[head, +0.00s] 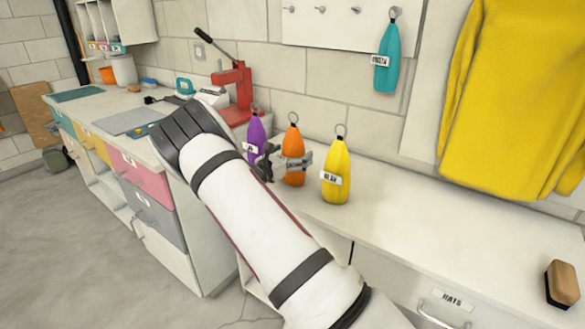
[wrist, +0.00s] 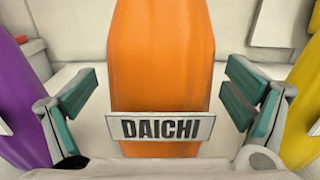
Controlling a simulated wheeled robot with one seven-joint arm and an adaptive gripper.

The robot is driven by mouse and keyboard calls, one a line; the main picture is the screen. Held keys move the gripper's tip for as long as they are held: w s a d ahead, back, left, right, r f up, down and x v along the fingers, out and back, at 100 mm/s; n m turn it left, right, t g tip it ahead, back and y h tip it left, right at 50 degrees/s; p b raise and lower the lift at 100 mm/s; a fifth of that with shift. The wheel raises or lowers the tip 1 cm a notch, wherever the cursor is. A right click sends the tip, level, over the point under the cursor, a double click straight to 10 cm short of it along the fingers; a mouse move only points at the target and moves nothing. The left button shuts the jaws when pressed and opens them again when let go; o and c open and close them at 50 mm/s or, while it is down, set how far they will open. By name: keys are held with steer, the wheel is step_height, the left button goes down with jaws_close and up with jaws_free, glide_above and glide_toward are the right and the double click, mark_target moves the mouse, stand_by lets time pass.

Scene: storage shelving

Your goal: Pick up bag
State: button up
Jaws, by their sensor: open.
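An orange bag (head: 293,158) with a ring on top stands upright on the white counter, between a purple bag (head: 254,133) and a yellow bag (head: 336,172). In the wrist view the orange bag (wrist: 162,60) fills the middle and carries a label reading DAICHI. My gripper (wrist: 158,100) is open, with one teal-padded finger on each side of the orange bag. Gaps show between the pads and the bag. The purple bag (wrist: 18,105) and yellow bag (wrist: 305,110) stand just outside the fingers. In the head view my gripper (head: 284,166) is partly hidden by my arm.
A teal bag (head: 387,58) hangs from a hook on the wall board. A yellow cloth (head: 515,95) hangs at right. A red press (head: 236,92) stands behind my arm.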

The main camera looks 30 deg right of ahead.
mark_target(289, 145)
steer(key=c, duration=2.1)
steer(key=shift+r, duration=0.1)
steer(key=shift+r, duration=0.45)
steer(key=r, duration=0.2)
steer(key=shift+s+a+r, duration=0.15)
steer(key=shift+s+r, duration=0.05)
steer(key=shift+r, duration=0.15)
steer(key=s+a, duration=0.2)
steer(key=s, duration=0.2)
steer(key=s+a+r+p, duration=0.1)
steer(key=s+a, duration=0.1)
steer(key=s, duration=0.3)
steer(key=s+a+p, duration=0.1)
steer(key=s+a, duration=0.1)
steer(key=s, duration=0.3)
steer(key=shift+a+r, duration=0.15)
steer(key=shift+a, duration=0.2)
